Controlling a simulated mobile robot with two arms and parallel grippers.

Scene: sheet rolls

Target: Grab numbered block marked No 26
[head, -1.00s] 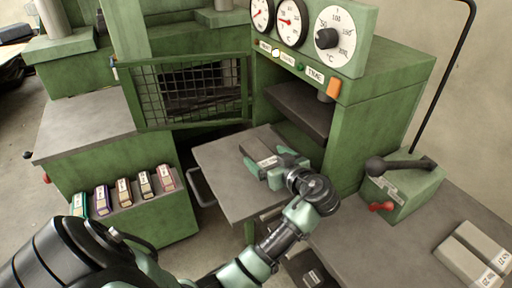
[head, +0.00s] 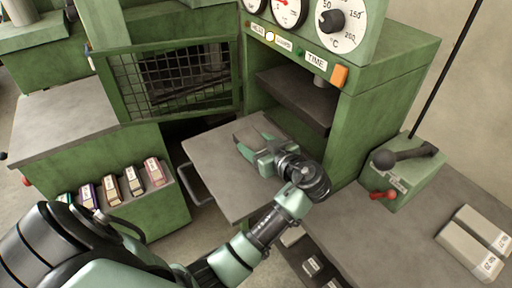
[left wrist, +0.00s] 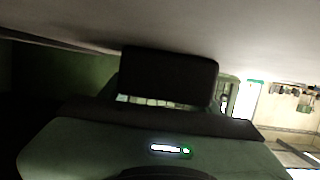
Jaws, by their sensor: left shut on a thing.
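A flat grey block (head: 246,131) lies at the grey plate (head: 204,153) in front of the green press. Its label, pale a moment ago, is now covered by my left gripper (head: 259,143), which is shut on the block. I cannot read its number or tell whether it is lifted off the plate. In the left wrist view a dark block shape (left wrist: 168,76) stands beyond the gripper body. Two pale numbered blocks lie on the right table: one in front (head: 468,252) and one behind (head: 484,229). Their labels are too small to read surely. My right gripper is not in view.
The press opening (head: 296,98) is behind the plate, with a mesh door (head: 170,82) open to the left. A lever box (head: 402,182) with a red knob stands on the right table. Several small labelled boxes (head: 133,184) stand on a ledge at left.

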